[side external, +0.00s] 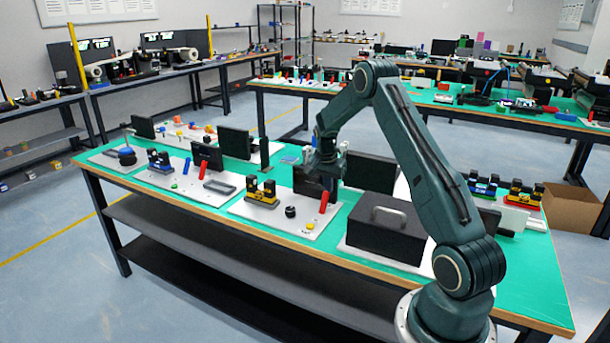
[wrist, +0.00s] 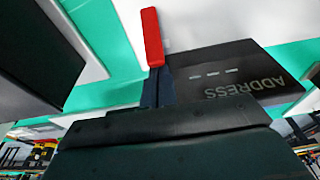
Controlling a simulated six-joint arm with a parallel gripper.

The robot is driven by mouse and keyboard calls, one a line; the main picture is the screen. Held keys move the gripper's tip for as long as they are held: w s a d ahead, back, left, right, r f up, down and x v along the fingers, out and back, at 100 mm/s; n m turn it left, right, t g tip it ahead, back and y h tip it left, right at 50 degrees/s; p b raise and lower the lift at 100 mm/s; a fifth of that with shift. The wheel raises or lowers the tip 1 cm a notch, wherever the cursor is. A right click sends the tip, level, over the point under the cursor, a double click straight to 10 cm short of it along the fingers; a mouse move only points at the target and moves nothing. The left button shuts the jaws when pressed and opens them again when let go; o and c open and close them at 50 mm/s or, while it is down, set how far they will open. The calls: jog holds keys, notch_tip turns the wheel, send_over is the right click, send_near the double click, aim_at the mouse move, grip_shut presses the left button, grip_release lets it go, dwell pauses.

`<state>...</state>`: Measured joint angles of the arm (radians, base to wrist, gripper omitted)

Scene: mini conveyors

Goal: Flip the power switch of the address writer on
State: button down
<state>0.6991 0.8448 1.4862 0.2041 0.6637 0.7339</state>
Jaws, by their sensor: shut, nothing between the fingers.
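The address writer is a dark box; its top, marked ADDRESS (wrist: 245,85), shows upside down in the wrist view. In the side view its dark body (side external: 306,183) is partly behind my gripper. A red switch lever (wrist: 152,38) stands beside it in the wrist view, and the red lever (side external: 324,202) also shows in the side view, just below my gripper (side external: 328,180). In the wrist view my gripper's narrow dark fingers (wrist: 157,82) are shut and empty, overlapping the lever's lower end. I cannot tell whether they touch it. The lever's base is hidden.
A black case with a grey handle (side external: 385,232) stands right of the gripper. A black knob (side external: 290,212), a yellow button (side external: 309,226) and a yellow-black part (side external: 262,192) sit on the same white board. More boards with devices lie to the left.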

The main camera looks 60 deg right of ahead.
aim_at(325, 197)
jog(key=shift+a, duration=0.15)
jog(key=shift+a+r+h, duration=0.25)
jog(key=shift+a+h, duration=0.55)
jog(key=shift+h, duration=0.25)
jog(key=shift+a+r+h, duration=0.25)
jog(key=shift+a+h, duration=0.5)
jog(key=shift+h, duration=0.3)
jog(key=shift+a+r, duration=0.1)
jog(key=shift+a, duration=1.3)
jog(key=shift+a+h, duration=0.35)
jog(key=shift+h, duration=0.15)
jog(key=shift+d, duration=0.25)
jog(key=shift+r, duration=0.2)
jog(key=shift+r, duration=0.5)
